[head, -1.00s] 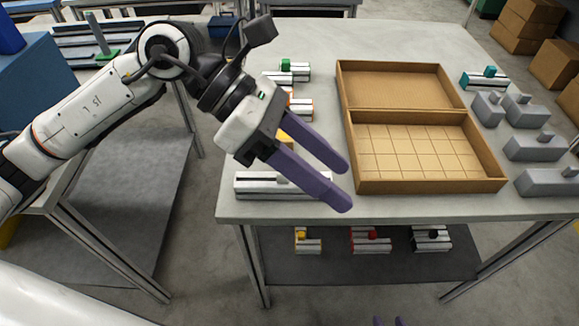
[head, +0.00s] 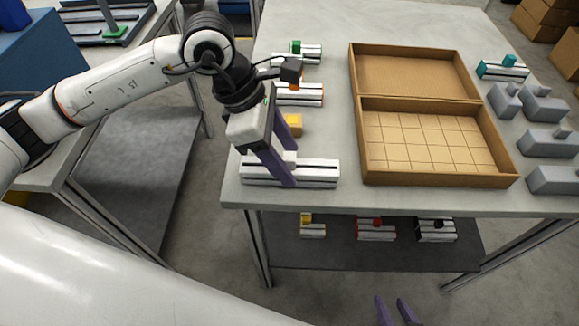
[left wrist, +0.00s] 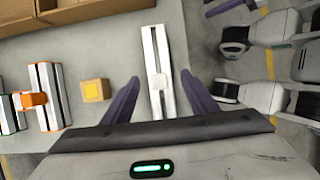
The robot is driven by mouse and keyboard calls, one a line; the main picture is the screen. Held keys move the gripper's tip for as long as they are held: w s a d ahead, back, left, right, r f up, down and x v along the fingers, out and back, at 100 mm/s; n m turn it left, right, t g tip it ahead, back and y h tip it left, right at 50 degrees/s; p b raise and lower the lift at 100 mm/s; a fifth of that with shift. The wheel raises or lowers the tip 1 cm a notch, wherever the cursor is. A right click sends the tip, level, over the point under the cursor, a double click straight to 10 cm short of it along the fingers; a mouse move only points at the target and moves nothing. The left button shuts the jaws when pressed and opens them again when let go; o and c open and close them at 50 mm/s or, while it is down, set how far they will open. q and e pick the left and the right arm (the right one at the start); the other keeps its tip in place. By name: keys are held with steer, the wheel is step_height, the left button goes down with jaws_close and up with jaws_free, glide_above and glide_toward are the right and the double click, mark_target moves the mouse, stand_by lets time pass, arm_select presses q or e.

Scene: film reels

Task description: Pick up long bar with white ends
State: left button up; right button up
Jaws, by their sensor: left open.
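The long bar with white ends (head: 318,174) lies on the table near its front left edge. It is pale with a dark groove along it and a small white block on top. In the left wrist view the long bar (left wrist: 149,45) runs away from me between the fingers. My left gripper (head: 292,160) is open, pointing down over the bar's left part. In the left wrist view its fingers (left wrist: 160,98) are on either side of the bar, apart from it. My right gripper (head: 396,310) shows only as two separated purple fingertips at the bottom edge, below the table.
An open cardboard box (head: 435,182) with a grid floor stands mid-table. A yellow block (head: 293,125), an orange-ended bar (head: 312,99) and a green-topped bar (head: 310,52) lie behind the long bar. Grey blocks (head: 550,142) are at right. Small bars (head: 377,229) sit on the lower shelf.

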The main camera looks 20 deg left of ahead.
arm_select(q)
steer(key=shift+x, duration=0.9)
steer(key=shift+r, duration=0.15)
steer(key=c, duration=1.3)
